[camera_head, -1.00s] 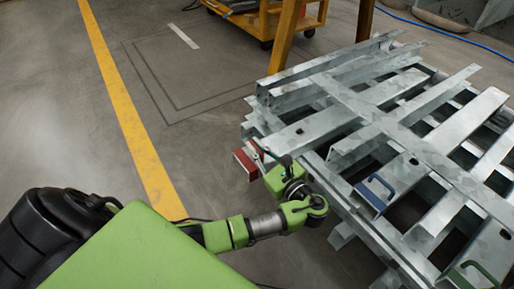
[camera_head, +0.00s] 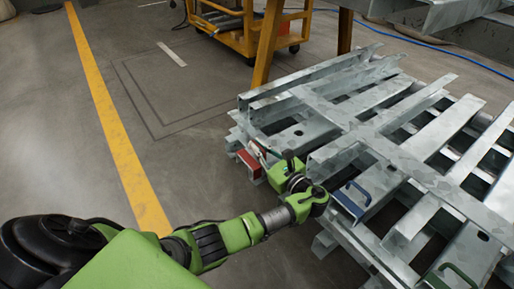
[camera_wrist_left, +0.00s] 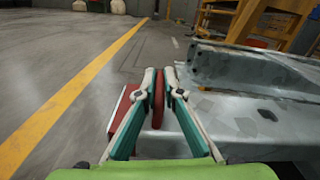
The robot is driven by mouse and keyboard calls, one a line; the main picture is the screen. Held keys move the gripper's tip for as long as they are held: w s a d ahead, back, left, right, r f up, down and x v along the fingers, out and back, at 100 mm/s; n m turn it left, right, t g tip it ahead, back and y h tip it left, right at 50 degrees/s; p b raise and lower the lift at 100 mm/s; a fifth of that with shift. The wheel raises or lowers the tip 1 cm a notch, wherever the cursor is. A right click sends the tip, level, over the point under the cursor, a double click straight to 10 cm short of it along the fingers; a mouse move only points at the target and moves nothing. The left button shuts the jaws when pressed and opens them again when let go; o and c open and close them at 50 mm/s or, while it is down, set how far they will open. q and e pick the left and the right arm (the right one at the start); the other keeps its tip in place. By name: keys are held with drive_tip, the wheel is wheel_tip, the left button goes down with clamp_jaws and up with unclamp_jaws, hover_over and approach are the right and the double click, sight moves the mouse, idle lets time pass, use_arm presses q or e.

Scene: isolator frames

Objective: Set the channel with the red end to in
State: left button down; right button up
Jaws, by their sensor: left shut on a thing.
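The channel's red end (camera_head: 249,162) is at the near left edge of the galvanised frame stack (camera_head: 375,143) in the head view. In the left wrist view the red end plate (camera_wrist_left: 121,108) shows left of the fingers. My left gripper (camera_head: 258,152) is at this end, with its arm reaching in from the lower left. In the left wrist view its fingers (camera_wrist_left: 159,82) are shut on an upright red handle (camera_wrist_left: 158,104) that rises between them. The red end sits close to the stack's edge; my gripper hides part of the channel behind it. My right gripper is not in view.
A blue handle (camera_head: 352,194) and a green handle (camera_head: 460,272) mark other channel ends along the same edge. A yellow cart (camera_head: 245,30) and yellow posts stand behind. Floor left of the stack, by the yellow line (camera_head: 112,135), is clear.

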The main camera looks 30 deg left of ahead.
use_arm(q)
drive_tip(key=c, duration=2.2)
unclamp_jaws()
drive_tip(key=shift+w+d, duration=0.1)
drive_tip(key=shift+w, duration=0.05)
drive_tip(key=shift+o, duration=0.2)
drive_tip(key=v, duration=1.2)
